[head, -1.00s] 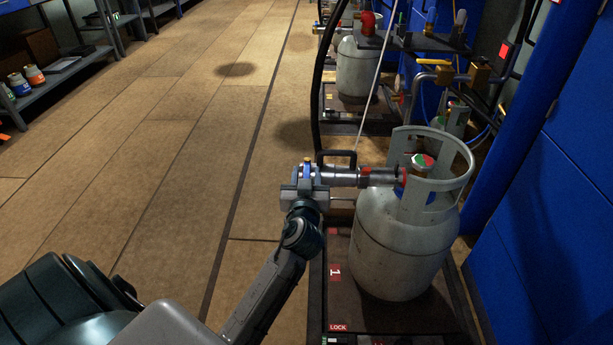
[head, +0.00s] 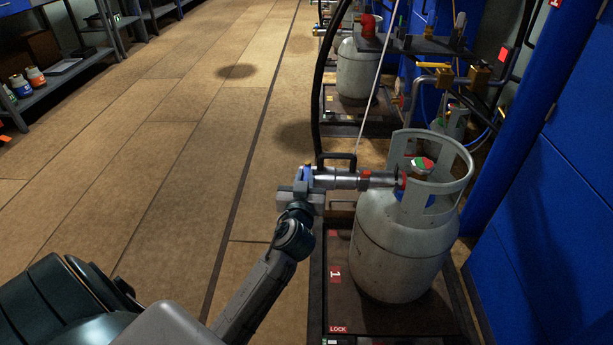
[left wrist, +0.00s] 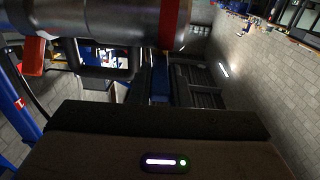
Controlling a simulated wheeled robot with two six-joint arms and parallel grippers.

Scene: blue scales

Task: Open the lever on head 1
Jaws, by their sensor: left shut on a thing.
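Head 1 (head: 345,179) is a grey metal cylinder with a red ring, lying level against the valve of a grey gas cylinder (head: 398,255). Its black loop handle (head: 338,156) stands on the far side. The left wrist view shows the head's body (left wrist: 110,22) close up at the top and the loop handle (left wrist: 106,60) below it. My left gripper (head: 306,186) is at the head's left end, shut on what seems to be its lever. The jaws hide most of the lever, so its exact angle cannot be told. My right gripper is not in view.
The gas cylinder stands on a dark scale platform (head: 350,318) marked 1 and LOCK. A second scale with a cylinder (head: 359,68) stands behind. Blue panels (head: 550,230) close off the right side. The floor (head: 150,165) to the left is clear up to the shelves.

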